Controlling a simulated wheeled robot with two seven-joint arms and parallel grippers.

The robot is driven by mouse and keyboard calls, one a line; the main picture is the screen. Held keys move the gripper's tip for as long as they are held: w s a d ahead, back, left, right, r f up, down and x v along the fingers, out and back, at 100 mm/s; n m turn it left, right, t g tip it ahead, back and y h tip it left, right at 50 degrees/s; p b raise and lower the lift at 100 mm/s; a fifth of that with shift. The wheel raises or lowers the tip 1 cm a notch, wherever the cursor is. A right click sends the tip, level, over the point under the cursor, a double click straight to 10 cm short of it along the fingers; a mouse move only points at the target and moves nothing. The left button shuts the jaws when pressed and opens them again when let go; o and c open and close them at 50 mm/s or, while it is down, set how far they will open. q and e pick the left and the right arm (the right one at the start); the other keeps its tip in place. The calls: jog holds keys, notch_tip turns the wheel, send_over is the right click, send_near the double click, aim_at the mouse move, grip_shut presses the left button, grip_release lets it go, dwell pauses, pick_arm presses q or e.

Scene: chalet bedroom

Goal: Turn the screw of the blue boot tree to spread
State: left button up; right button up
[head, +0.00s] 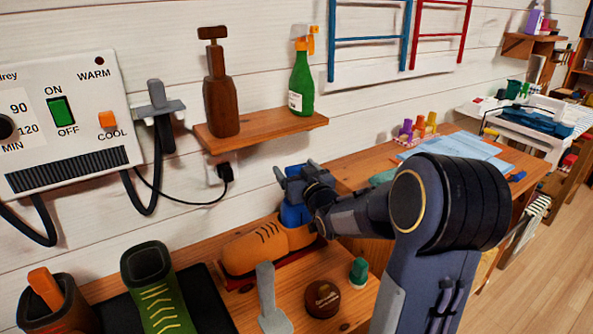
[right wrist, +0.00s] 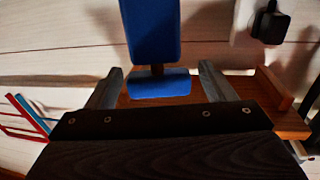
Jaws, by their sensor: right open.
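The smaller piece lies between the open fingers of my right gripper (right wrist: 160,85), with space on both sides. My left gripper is not in view.
A shelf (head: 260,131) with a brown bottle (head: 221,98) and a green spray bottle (head: 301,82) is on the wall above. A green boot (head: 154,290), a grey upright piece (head: 268,298), a round brown tin (head: 322,299) and a small green bottle (head: 358,271) stand in front.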

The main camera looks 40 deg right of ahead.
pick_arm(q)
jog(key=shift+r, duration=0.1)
pick_arm(e)
jog(key=v, duration=0.8)
dwell(0.4)
